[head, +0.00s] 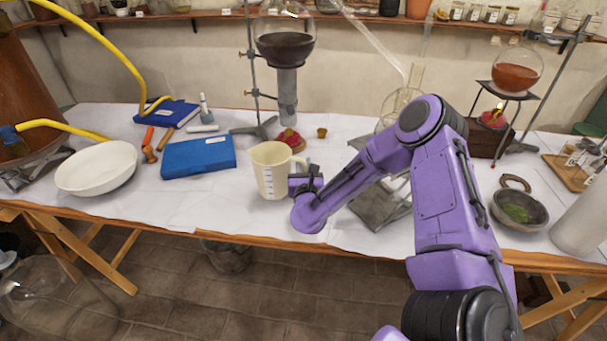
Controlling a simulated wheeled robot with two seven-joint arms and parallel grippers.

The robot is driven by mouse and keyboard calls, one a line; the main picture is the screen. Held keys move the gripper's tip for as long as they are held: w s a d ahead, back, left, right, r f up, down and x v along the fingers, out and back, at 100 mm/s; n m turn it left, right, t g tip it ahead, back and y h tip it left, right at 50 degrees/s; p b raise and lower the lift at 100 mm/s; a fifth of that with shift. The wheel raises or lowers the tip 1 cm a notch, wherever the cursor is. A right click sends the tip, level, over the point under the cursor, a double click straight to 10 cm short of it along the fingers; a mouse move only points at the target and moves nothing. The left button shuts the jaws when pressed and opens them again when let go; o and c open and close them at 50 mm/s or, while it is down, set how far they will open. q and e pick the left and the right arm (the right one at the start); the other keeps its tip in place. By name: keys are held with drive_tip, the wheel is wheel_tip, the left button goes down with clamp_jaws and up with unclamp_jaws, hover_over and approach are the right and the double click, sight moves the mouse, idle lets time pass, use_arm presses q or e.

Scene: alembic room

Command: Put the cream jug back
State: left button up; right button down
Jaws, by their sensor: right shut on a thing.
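The cream jug (270,170) stands upright at the middle front of the white-covered table, with measuring marks on its side. My right arm is purple and comes in from the right. My right gripper (304,181) is at the jug's right side, shut on its handle, which the fingers partly hide. I cannot tell whether the jug's base touches the table. My left gripper is not in view.
A blue case (198,157) and a white bowl (97,168) lie to the left. A round flask of dark liquid (285,42) stands on a support behind the jug. A stone mortar (519,208) is at the right. The cloth (215,205) at the front left is bare.

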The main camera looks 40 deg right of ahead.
wheel_tip(320, 180, down, 3)
drive_tip(key=shift+f+b, duration=0.2)
drive_tip(key=shift+b, duration=0.15)
drive_tip(key=c, duration=1)
unclamp_jaws()
drive_tip(key=shift+c, duration=0.2)
drive_tip(key=shift+r, duration=0.1)
